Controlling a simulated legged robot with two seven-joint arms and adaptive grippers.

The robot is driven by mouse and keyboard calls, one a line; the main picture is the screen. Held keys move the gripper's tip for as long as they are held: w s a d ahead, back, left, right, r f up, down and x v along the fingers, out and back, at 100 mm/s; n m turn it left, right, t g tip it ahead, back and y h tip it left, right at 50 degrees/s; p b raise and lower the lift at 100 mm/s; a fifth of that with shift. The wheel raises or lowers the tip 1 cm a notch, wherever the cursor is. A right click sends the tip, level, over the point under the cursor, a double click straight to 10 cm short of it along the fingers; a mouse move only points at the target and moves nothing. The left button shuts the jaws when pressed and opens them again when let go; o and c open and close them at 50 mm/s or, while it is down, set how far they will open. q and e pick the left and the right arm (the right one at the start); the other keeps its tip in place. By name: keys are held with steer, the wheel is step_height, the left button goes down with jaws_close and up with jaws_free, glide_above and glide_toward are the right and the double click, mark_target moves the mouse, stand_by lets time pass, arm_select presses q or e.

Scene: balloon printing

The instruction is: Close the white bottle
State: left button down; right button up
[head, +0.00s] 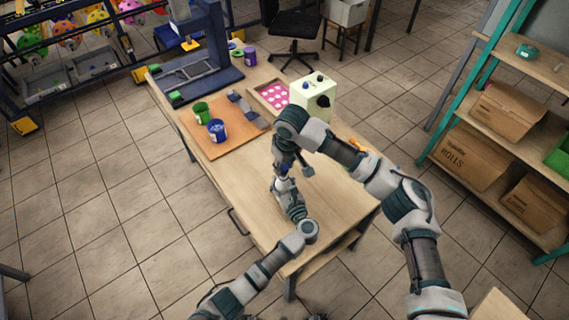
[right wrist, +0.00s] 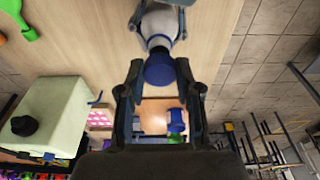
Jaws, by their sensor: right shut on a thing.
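The white bottle (right wrist: 163,24) stands out at the top of the right wrist view, with a blue cap (right wrist: 159,70) in line with its mouth. Whether the cap is fully seated cannot be told. My right gripper (right wrist: 160,88) has its fingers on both sides of the blue cap and is shut on it. In the head view, my right gripper (head: 286,166) points down over the table, just above my left gripper (head: 282,184). The left gripper's dark fingers flank the bottle's body in the right wrist view. The bottle is mostly hidden by the arms in the head view.
The wooden table (head: 235,185) has clear room at its front left. Shelves stand at right.

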mark_target(283, 186)
steer(key=shift+a+f, duration=0.15)
steer(key=shift+a, duration=0.2)
steer(key=shift+a+f, duration=0.15)
steer(key=shift+f, duration=0.6)
steer(key=shift+d, duration=0.45)
steer(key=shift+a+f, duration=0.15)
steer(key=shift+a, duration=0.2)
steer(key=shift+d+f, duration=0.25)
steer(key=shift+f, duration=0.2)
